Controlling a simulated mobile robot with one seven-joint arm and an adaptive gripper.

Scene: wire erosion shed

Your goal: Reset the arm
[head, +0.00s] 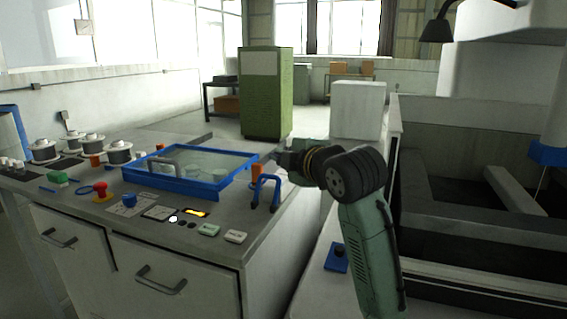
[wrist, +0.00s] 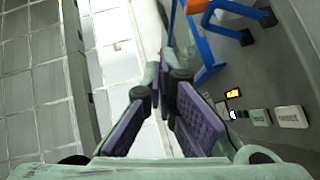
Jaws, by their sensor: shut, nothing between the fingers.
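My arm reaches in from the lower right of the head view, and my gripper (head: 273,156) is at its far end, near the right corner of the blue-framed clear cover. In the wrist view my gripper (wrist: 163,100) shows its purple finger pads and holds nothing. Whether the fingertips touch the cover or the handle, I cannot tell.
The cabinet top (head: 262,222) carries the blue-framed cover (head: 190,168), a blue handle (head: 265,192), a red stop button (head: 100,187) and several spools. A green cabinet (head: 265,95) and a white box (head: 357,108) stand behind. A dark machine basin (head: 470,225) is at right.

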